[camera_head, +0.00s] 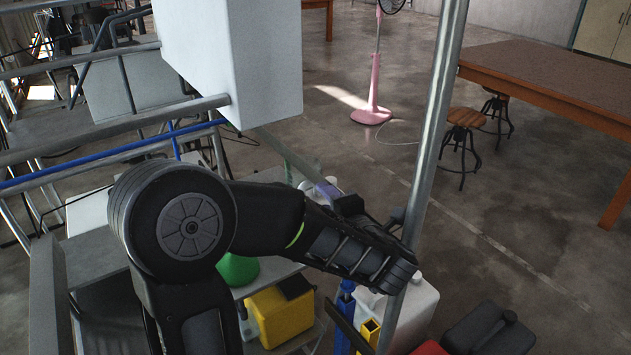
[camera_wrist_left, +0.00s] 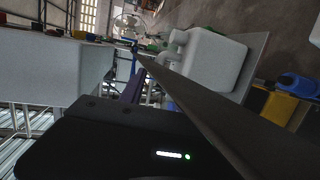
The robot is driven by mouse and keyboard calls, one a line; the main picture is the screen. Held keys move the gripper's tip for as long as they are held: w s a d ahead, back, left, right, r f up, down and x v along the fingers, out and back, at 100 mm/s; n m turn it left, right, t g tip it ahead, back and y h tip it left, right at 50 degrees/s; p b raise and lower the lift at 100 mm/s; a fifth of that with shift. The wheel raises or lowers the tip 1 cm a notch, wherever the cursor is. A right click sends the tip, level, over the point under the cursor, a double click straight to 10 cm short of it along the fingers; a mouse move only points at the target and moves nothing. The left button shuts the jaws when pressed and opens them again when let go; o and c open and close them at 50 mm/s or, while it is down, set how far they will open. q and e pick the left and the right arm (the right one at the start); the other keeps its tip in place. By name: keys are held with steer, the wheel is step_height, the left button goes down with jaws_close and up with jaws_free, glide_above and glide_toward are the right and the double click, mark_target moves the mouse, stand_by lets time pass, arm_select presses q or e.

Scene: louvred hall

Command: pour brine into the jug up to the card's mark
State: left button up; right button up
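My left arm comes in from the left in the head view and its black forearm covers the middle. My left gripper (camera_head: 372,222) is mostly hidden behind its own wrist, beside the upright metal pole; whether it holds anything is not clear. A pale, violet-tinted object (camera_head: 326,189) shows just behind it. In the left wrist view the dark gripper body fills the bottom, with a dark purple strip (camera_wrist_left: 135,86) beyond it. A white handled container (camera_wrist_left: 217,62) stands past a grey bar. I cannot make out the brine, the card or its mark, or tell which vessel is the jug.
A metal pole (camera_head: 432,130) rises close to my left wrist. A large white box (camera_head: 235,60) hangs over the left side. Below are a green funnel-like object (camera_head: 238,268), a yellow container (camera_head: 280,316), a white canister (camera_head: 418,308) and dark canisters (camera_head: 490,330). Open floor lies beyond.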

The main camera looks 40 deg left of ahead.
mark_target(311, 185)
arm_select(q)
steer(key=shift+a, duration=0.1)
steer(key=b+x, duration=0.1)
steer(key=x, duration=0.7)
steer(key=shift+w+a+f+b, duration=0.1)
steer(key=shift+a+f+b, duration=0.1)
steer(key=shift+b, duration=0.2)
steer(key=shift+w+a, duration=0.35)
steer(key=shift+a, duration=0.25)
steer(key=shift+f+b, duration=0.1)
steer(key=shift+b, duration=0.25)
jaws_close()
